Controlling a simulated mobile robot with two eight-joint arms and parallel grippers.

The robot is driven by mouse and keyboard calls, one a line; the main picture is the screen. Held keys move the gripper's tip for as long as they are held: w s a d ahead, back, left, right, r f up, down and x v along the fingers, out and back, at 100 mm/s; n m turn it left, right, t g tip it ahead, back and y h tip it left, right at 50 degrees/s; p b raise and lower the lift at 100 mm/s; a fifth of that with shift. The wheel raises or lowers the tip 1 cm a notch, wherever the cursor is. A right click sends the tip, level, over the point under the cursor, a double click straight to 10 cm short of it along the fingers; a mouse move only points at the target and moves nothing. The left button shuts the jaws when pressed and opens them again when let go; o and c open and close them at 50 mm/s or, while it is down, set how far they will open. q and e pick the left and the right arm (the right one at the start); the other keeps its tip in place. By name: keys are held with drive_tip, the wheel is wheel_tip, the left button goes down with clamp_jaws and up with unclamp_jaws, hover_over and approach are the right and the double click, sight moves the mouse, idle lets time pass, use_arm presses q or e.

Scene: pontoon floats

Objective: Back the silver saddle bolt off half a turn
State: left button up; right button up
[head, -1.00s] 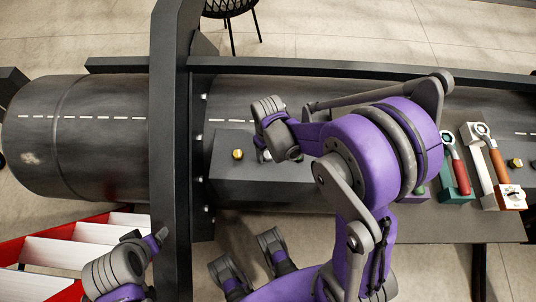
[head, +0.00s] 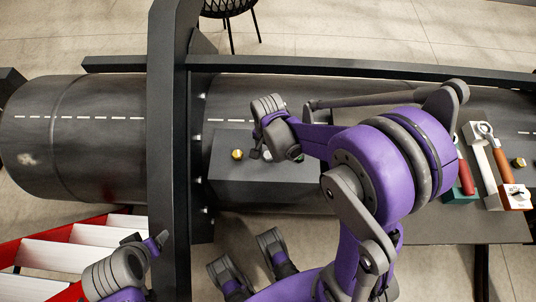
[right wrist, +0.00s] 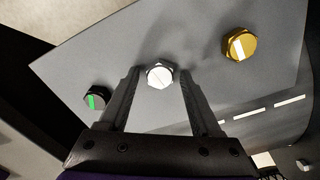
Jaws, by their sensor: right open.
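The silver saddle bolt (right wrist: 159,75) is a hex head in the right wrist view. It stands on a flat dark grey plate (right wrist: 85,62) between the tips of my right gripper (right wrist: 158,80), which is open around it. I cannot tell whether the fingers touch it. In the head view my right gripper (head: 262,154) hangs over the plate and partly hides the silver bolt. A gold bolt (right wrist: 240,43) with a white mark is to the right, and a dark bolt (right wrist: 95,97) with a green mark is to the left. My left gripper (head: 154,241) is at lower left; its jaws are unclear.
A dark upright frame (head: 173,120) crosses the pontoon float (head: 60,160) left of the plate. A red and white ladder-like thing (head: 60,255) lies at lower left. Wrenches, one red-handled (head: 466,178) and one orange-handled (head: 502,165), lie at the right.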

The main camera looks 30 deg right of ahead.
drive_tip(key=m, duration=0.4)
drive_tip(key=shift+m, duration=0.4)
drive_tip(key=m, duration=0.5)
drive_tip(key=shift+b, duration=0.35)
clamp_jaws()
drive_tip(key=n, duration=1.2)
